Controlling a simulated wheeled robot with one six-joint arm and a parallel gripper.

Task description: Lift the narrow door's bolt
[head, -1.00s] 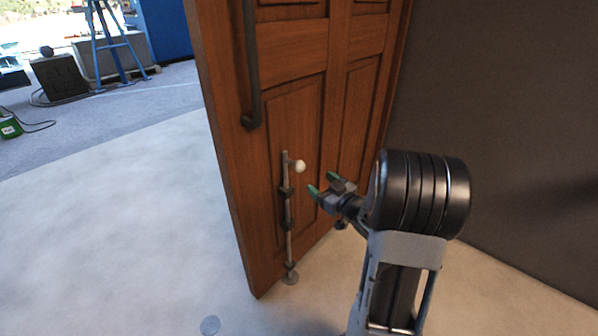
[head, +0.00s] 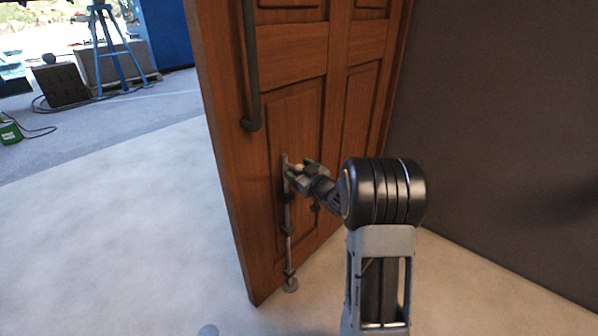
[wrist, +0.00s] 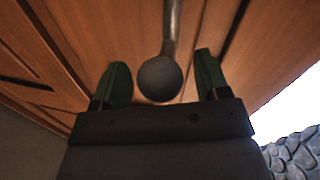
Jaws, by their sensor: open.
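The narrow door (head: 262,75) is brown panelled wood and stands open. Its bolt (head: 288,245) is a grey vertical rod low on the door, with a round foot near the floor. In the wrist view the bolt's ball knob (wrist: 159,78) sits between the two green fingertips, with a gap on each side. My gripper (head: 293,171) is open at the knob's height and hides most of the knob in the head view. The gripper also shows in the wrist view (wrist: 162,85).
A dark pull handle (head: 251,80) runs down the door above the bolt. A dark wall (head: 490,130) stands to the right.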

